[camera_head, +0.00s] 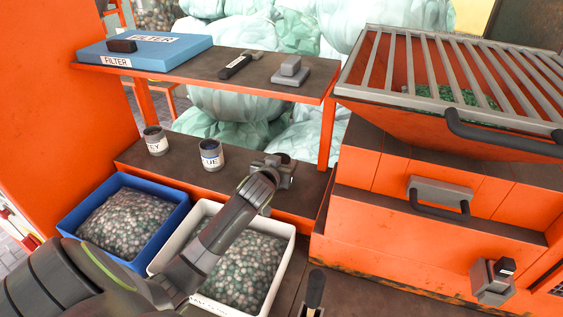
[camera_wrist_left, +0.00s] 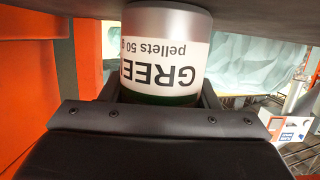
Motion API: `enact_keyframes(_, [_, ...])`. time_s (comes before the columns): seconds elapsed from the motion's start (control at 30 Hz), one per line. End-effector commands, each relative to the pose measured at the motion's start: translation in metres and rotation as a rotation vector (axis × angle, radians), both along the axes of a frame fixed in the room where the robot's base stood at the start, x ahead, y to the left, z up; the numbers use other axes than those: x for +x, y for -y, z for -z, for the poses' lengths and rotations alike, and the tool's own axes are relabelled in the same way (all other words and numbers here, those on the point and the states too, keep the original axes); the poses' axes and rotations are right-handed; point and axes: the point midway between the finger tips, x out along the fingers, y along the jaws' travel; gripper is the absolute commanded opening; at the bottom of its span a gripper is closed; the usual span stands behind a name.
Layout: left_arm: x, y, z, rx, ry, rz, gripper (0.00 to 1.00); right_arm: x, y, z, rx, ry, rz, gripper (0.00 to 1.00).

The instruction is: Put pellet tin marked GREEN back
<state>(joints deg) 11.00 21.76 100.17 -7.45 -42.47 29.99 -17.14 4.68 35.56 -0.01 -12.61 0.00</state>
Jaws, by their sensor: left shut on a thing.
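The pellet tin marked GREEN (camera_wrist_left: 165,55) fills the upper middle of the left wrist view, a grey tin with a white label whose lettering appears upside down. My left gripper (camera_head: 274,172) is shut on it, at the right part of the lower dark shelf (camera_head: 228,184). In the head view the gripper largely hides the tin. In the wrist view a dark surface lies close to the tin's end; I cannot tell whether they touch. My right gripper is not in view.
Two more tins, one ending in EY (camera_head: 155,142) and one ending in UE (camera_head: 211,156), stand left on the lower shelf. A blue bin (camera_head: 179,216) and a white bin (camera_head: 290,247) of pellets stand in front. An orange machine (camera_head: 390,240) is at right; an upper shelf (camera_head: 215,75) overhangs.

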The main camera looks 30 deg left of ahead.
Motion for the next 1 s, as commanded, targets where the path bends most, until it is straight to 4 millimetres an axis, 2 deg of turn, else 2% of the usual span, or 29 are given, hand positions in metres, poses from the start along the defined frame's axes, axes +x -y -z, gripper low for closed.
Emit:
enact_keyframes(0.27, [0.0,0.0,0.002,0.0,0.0,0.0,0.31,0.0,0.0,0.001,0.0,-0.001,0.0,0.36])
enact_keyframes(0.3, [0.0,0.0,0.002,0.0,0.0,0.0,0.58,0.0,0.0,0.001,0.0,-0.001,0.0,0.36])
enact_keyframes(0.47, [0.0,0.0,0.002,-0.001,0.0,0.0,0.77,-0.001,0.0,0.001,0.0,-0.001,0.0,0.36])
enact_keyframes(0.8, [-0.001,0.0,-0.001,0.0,0.0,0.0,0.77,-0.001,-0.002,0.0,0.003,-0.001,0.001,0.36])
enact_keyframes(1.0, [-0.019,0.005,-0.005,0.0,0.0,0.0,0.77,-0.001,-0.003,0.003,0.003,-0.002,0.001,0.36])
